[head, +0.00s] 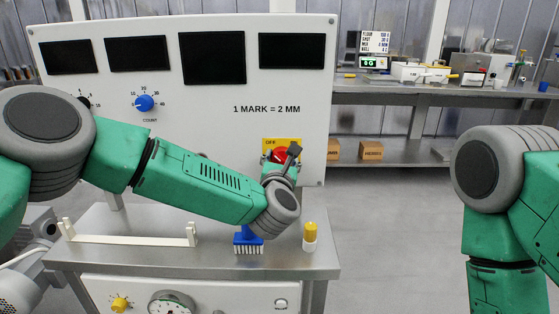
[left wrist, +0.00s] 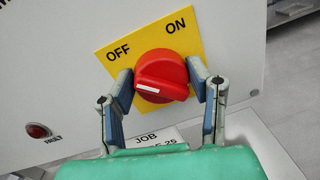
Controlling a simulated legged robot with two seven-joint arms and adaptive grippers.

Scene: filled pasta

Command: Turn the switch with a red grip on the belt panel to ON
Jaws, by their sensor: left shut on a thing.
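The switch's red grip (left wrist: 162,72) sits on a yellow plate (left wrist: 190,42) marked OFF at left and ON at right in the left wrist view. A white mark lies on its lower front edge; I cannot tell clearly which label the grip points to. My left gripper (left wrist: 161,80) is shut on the grip, one finger on each side. In the head view the red grip (head: 280,154) is partly hidden by my left gripper (head: 283,158); OFF shows and ON is covered. My right arm is at the right edge; its gripper is out of view.
The white belt panel (head: 250,80) has dark screens and a blue COUNT knob (head: 145,103). A blue brush (head: 248,241) and a yellow-topped bottle (head: 310,236) stand on the metal top below my left arm. A red FAULT lamp (left wrist: 39,131) is left of the switch.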

